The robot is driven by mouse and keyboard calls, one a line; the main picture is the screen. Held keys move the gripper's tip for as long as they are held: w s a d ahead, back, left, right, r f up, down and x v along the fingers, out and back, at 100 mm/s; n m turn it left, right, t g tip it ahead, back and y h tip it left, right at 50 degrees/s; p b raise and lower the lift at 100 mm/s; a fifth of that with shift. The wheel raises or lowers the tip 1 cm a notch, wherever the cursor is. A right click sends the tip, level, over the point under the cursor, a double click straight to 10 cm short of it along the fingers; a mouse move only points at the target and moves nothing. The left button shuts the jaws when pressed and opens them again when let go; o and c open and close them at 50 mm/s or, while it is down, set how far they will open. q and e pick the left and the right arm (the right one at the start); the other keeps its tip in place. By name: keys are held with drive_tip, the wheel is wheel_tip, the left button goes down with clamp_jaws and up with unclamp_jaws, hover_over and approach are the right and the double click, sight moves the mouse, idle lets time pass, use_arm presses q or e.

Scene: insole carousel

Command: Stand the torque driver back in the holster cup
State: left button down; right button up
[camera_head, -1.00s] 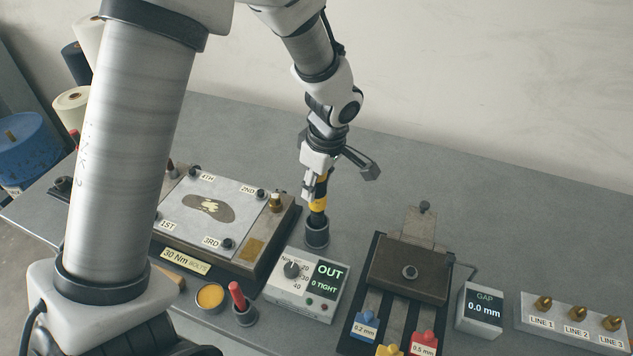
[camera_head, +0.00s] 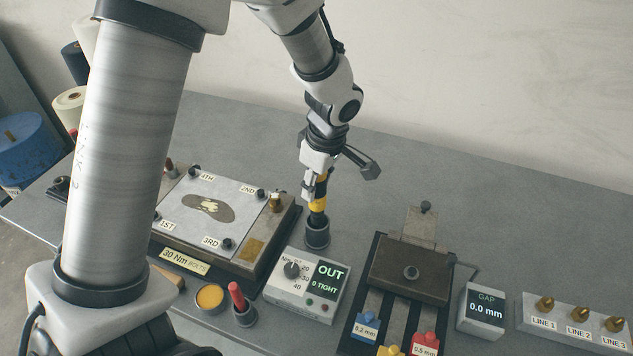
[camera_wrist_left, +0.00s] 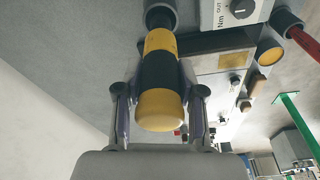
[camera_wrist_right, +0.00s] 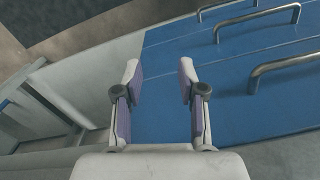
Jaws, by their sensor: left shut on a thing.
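The torque driver, black with yellow bands (camera_head: 319,204), stands close to upright in the middle of the bench. Its lower end meets the mouth of the dark grey holster cup (camera_head: 317,237). In the left wrist view the driver (camera_wrist_left: 160,108) points at the cup (camera_wrist_left: 162,10) and its tip is inside or right at the rim; how deep is hidden. My left gripper (camera_head: 314,190) is shut on the driver's upper grip, with a finger on each side of it in the left wrist view (camera_wrist_left: 160,112). My right gripper (camera_wrist_right: 161,90) is open and empty.
A torque readout box (camera_head: 302,286) reading "OUT, 0 TIGHT" stands just in front of the cup. A bolt plate fixture (camera_head: 190,228) is to its left and a gap fixture (camera_head: 411,268) to its right. A red-handled tool (camera_head: 238,297) stands in another cup (camera_head: 245,316). Bench behind is clear.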

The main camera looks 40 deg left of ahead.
sight(316, 205)
idle(0.3)
use_arm(q)
drive_tip(key=shift+f+b, duration=3.1)
drive_tip(key=shift+f, duration=0.25)
drive_tip(key=c, duration=0.6)
unclamp_jaws()
drive_tip(key=r, duration=0.4)
drive_tip(key=d+r, duration=0.1)
drive_tip(key=r, duration=0.3)
drive_tip(key=d+r, duration=0.1)
drive_tip(key=r, duration=0.3)
drive_tip(key=shift+s+f, duration=0.1)
